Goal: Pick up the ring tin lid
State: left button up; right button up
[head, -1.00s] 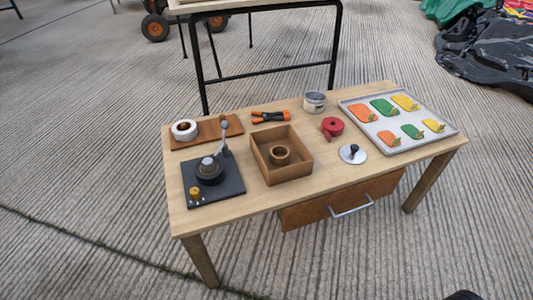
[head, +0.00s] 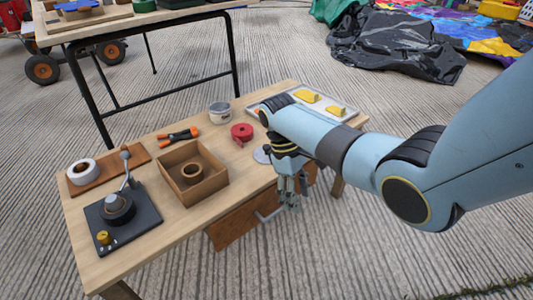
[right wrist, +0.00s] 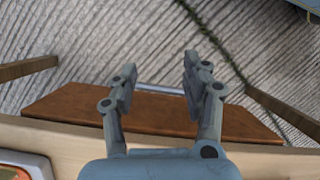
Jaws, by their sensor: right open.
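A round silver lid (head: 261,155) lies on the wooden table near its front edge; in the head view my right gripper covers most of it, including its dark knob. I take it for the ring tin lid. My right gripper (head: 288,200) is open and empty, pointing down, in front of the lid and by the table's front edge. In the right wrist view the open fingers (right wrist: 158,78) show with the drawer front and floor behind them, and no lid. My left gripper is out of view.
The wooden table (head: 160,225) also holds a red round object (head: 242,131), a grey tin (head: 219,112), orange-black pliers (head: 178,135), an open wooden box (head: 208,187) and a tray (head: 347,115) half hidden by my arm. A drawer handle (head: 268,215) juts out below the front edge.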

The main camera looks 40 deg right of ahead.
jog(key=w+r, duration=0.4)
jog(key=w, duration=0.1)
jog(key=w+r+t, duration=0.1)
jog(key=w+r, duration=0.4)
jog(key=w+d+r+t, duration=0.1)
jog(key=w+r, duration=0.4)
jog(key=w, duration=0.1)
jog(key=shift+d, duration=0.1)
jog(key=b, duration=0.3)
send_over(267, 146)
jog(key=w, duration=0.1)
jog(key=shift+t, duration=0.3)
jog(key=f, duration=0.4)
jog(key=shift+a+f, duration=0.2)
jog(key=shift+f, duration=0.05)
jog(key=f+b, duration=0.2)
jog(key=f, duration=0.1)
jog(key=f+b, duration=0.1)
jog(key=f, duration=0.1)
jog(key=shift+s+d, duration=0.2)
jog(key=shift+s, duration=0.2)
jog(key=shift+f, duration=0.15)
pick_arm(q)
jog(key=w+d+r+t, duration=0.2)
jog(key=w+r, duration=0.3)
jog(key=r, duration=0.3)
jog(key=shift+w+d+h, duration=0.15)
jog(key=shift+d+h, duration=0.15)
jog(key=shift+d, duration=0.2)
